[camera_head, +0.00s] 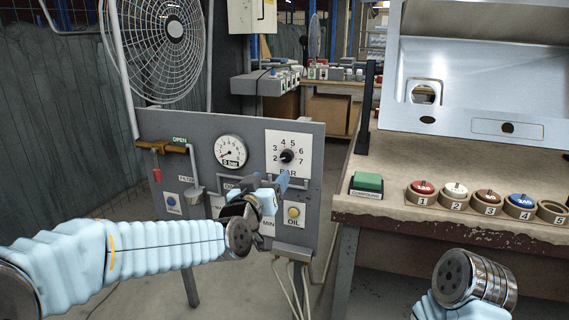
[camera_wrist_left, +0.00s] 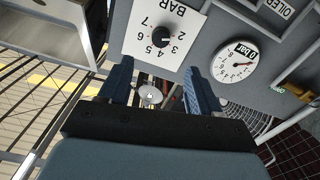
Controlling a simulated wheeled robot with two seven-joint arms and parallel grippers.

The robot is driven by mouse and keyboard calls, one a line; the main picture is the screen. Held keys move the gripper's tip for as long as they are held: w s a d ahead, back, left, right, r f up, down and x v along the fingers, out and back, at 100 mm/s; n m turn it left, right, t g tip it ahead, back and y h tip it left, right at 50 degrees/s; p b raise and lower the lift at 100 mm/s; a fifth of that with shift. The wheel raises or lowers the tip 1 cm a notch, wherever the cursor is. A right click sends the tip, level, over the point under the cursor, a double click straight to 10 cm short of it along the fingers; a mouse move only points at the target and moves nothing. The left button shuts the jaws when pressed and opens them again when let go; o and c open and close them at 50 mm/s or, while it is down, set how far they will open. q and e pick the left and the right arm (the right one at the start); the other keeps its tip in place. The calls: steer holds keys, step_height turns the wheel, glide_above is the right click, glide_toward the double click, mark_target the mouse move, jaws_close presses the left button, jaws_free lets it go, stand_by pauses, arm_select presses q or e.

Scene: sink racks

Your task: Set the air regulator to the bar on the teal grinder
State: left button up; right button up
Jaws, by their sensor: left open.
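The air regulator is a dark knob (camera_head: 287,156) on a white dial plate (camera_head: 301,170) marked 2 to 7 BAR, on the grey panel (camera_head: 190,130). The knob also shows in the left wrist view (camera_wrist_left: 160,37), beyond the fingertips. I cannot tell its setting for sure. The round gauge (camera_head: 231,151) left of it reads 0 bar. My left gripper (camera_head: 262,186) is open and empty, below and in front of the dial, with blue fingers apart (camera_wrist_left: 157,88). It does not touch the knob. My right wrist is at lower right; its fingers are out of view. I cannot make out a teal grinder.
An orange-handled valve (camera_head: 163,146) marked OPEN and a yellow OIL button (camera_head: 293,212) are on the panel. The bench (camera_head: 400,150) at right bears a green COMPOUND block (camera_head: 367,182) and several numbered pots (camera_head: 423,190). A fan (camera_head: 155,45) stands behind.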

mark_target(286, 159)
arm_select(q)
steer(key=p+x, duration=0.2)
steer(key=x, duration=0.9)
steer(key=shift+f, duration=0.15)
steer(key=c, duration=1)
steer(key=shift+c, duration=0.2)
